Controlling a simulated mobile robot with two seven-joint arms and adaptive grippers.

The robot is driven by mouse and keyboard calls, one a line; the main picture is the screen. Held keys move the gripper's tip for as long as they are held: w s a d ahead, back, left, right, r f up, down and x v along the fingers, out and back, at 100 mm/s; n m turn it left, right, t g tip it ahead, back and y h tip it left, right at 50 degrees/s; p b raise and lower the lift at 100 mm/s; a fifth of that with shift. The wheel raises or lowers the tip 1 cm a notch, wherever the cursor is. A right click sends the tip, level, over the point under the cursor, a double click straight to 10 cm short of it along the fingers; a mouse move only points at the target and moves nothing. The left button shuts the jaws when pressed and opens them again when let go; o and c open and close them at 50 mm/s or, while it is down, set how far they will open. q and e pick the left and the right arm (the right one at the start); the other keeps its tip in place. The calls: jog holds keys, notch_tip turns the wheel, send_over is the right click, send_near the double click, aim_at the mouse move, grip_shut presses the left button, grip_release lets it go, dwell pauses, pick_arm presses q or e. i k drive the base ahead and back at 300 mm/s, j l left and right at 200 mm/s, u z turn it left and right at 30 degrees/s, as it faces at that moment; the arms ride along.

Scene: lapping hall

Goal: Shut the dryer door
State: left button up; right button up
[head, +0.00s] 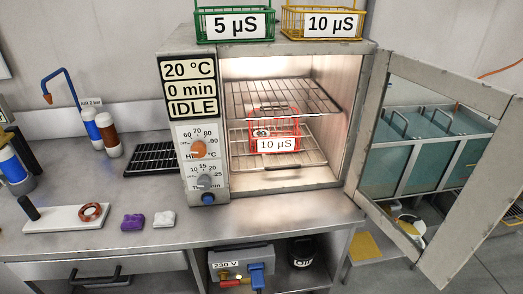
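The dryer (208,122) stands on the bench with its lit chamber facing me. Its panel reads 20 °C, 0 min and IDLE. The dryer door (376,131) is a grey frame with a window, hinged at the right side of the chamber, and stands wide open, swung out to the right and towards me. Inside, a red wire basket (274,128) labelled 10 µS sits on the lower wire rack. The upper rack (280,96) holds nothing that I can make out. Neither of my grippers is in view.
A green basket (234,24) and a yellow basket (307,23) stand on top of the dryer. Purple (133,222) and white (164,219) blocks lie on the bench at the left. The bench strip before the dryer is clear. Teal tanks (427,151) show through the door window.

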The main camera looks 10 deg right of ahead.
aim_at(496, 181)
jog(key=i+l+u, duration=0.1)
jog(key=l+u, duration=0.15)
jog(key=l, duration=0.6)
jog(key=l+u, duration=0.3)
jog(key=l, duration=0.6)
jog(key=l+u, duration=0.25)
jog(key=l, duration=0.6)
jog(key=k+l+u, duration=0.25)
jog(key=l, duration=0.6)
jog(key=i+l, duration=0.05)
jog(key=i, duration=0.05)
